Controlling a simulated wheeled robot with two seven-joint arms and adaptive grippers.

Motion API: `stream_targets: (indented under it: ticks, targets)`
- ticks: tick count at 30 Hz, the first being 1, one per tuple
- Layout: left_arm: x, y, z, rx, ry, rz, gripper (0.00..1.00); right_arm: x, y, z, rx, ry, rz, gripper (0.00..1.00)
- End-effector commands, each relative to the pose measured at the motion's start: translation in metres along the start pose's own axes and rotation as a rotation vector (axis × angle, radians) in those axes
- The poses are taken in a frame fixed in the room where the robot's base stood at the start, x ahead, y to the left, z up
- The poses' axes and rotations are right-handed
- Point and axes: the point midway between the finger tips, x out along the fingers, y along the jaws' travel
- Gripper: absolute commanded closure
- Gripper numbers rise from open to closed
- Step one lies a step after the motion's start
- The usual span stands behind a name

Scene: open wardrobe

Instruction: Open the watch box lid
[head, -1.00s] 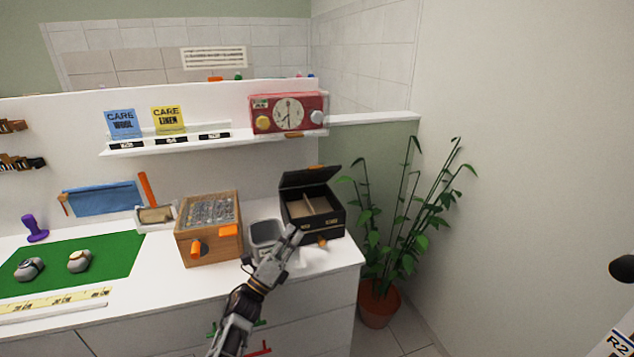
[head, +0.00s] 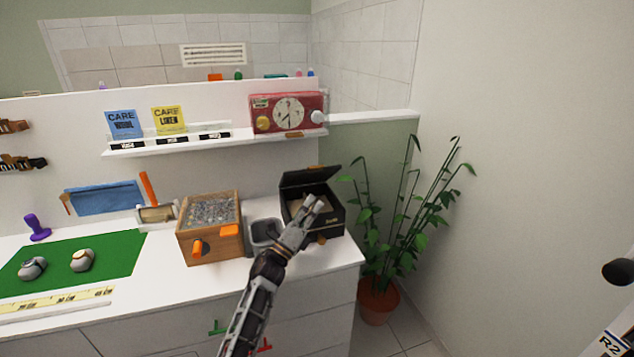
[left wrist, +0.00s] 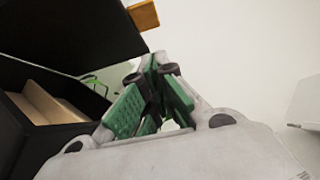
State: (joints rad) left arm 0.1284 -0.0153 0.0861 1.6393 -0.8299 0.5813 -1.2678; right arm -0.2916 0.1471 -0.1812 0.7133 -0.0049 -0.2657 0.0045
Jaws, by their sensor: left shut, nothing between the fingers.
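The black watch box (head: 331,221) stands at the right end of the white counter. Its lid (head: 311,178) is raised and tilted back, and the beige inside shows. In the left wrist view the lid (left wrist: 75,35) is at the upper left with an orange tab (left wrist: 143,15) on its edge, and the beige divider (left wrist: 45,100) is below it. My left gripper (head: 314,202) is shut and empty, in front of the box's opening in the head view. In the left wrist view its green-padded fingertips (left wrist: 153,65) are beside the lid's edge; whether they touch it I cannot tell.
A wooden box (head: 212,243) with an orange handle and a grey bin (head: 264,232) stand left of the watch box. A red clock radio (head: 288,113) sits on the shelf above. A potted plant (head: 378,300) stands right of the counter.

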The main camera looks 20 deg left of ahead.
Motion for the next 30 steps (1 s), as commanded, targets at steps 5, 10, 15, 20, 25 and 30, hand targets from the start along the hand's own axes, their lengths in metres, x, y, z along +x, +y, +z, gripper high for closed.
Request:
stream_targets:
  ticks: [5, 10, 15, 20, 25, 30]
  targets:
    - [0.020, -0.001, 0.001, 0.001, 0.000, -0.001, 1.00, -0.002, 0.003, 0.002, -0.001, -0.003, 0.003, 0.60]
    - [0.036, -0.001, 0.001, 0.001, 0.000, -0.001, 1.00, -0.002, 0.005, 0.004, -0.002, -0.004, 0.005, 0.60]
    - [0.052, -0.002, 0.012, 0.001, 0.000, -0.001, 1.00, -0.006, 0.007, 0.007, -0.004, 0.001, 0.007, 0.60]
    - [0.062, -0.001, 0.023, 0.002, 0.000, -0.001, 1.00, -0.008, 0.010, 0.026, -0.006, -0.023, 0.009, 0.60]
    - [0.067, -0.001, 0.028, 0.001, 0.000, 0.000, 1.00, -0.010, 0.010, 0.033, -0.007, -0.028, 0.009, 0.60]
    - [0.068, 0.000, 0.029, 0.000, 0.000, 0.000, 1.00, -0.010, 0.010, 0.031, -0.007, -0.025, 0.008, 0.60]
